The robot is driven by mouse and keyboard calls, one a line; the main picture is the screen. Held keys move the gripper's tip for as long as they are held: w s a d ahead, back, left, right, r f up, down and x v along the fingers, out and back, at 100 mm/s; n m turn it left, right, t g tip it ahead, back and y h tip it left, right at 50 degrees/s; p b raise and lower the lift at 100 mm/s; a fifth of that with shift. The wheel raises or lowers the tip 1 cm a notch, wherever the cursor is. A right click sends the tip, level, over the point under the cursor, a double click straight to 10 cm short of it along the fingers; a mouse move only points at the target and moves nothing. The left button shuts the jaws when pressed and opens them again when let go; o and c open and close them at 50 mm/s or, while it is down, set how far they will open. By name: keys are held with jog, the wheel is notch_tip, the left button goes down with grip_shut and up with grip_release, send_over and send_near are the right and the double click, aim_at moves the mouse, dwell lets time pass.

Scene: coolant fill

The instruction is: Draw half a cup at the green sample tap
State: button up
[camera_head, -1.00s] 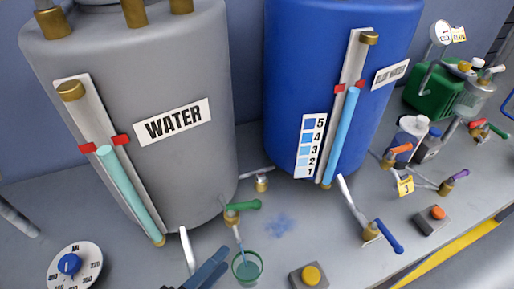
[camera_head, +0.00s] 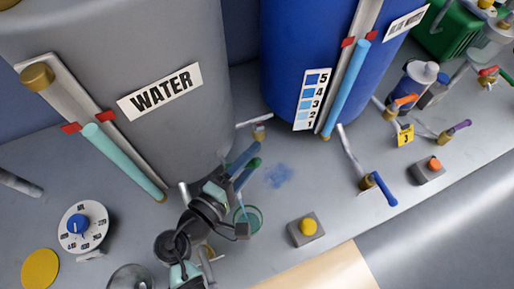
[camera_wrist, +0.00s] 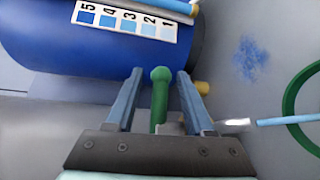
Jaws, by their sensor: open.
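The green sample tap's handle (camera_wrist: 160,95) stands between my gripper's two blue fingers in the wrist view, with visible gaps on both sides. My gripper (camera_wrist: 160,73) is open. In the head view my gripper (camera_head: 242,160) is at the grey water tank's foot, and its fingers partly hide the green handle (camera_head: 248,172). A clear cup with a green rim (camera_head: 261,216) stands below the tap. A pale blue stream (camera_wrist: 285,120) runs from the spout to the cup. The cup holds some teal liquid; its level is hard to tell.
The grey WATER tank (camera_head: 130,50) and the blue tank (camera_head: 290,50) stand behind. A yellow button box (camera_head: 307,229) is right of the cup, and a blue-handled tap (camera_head: 383,190) is further right. A dial (camera_head: 83,226) lies left. A blue stain (camera_head: 278,175) marks the bench.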

jog(key=shift+x, duration=1.15)
jog(key=shift+a, duration=0.1)
grip_shut()
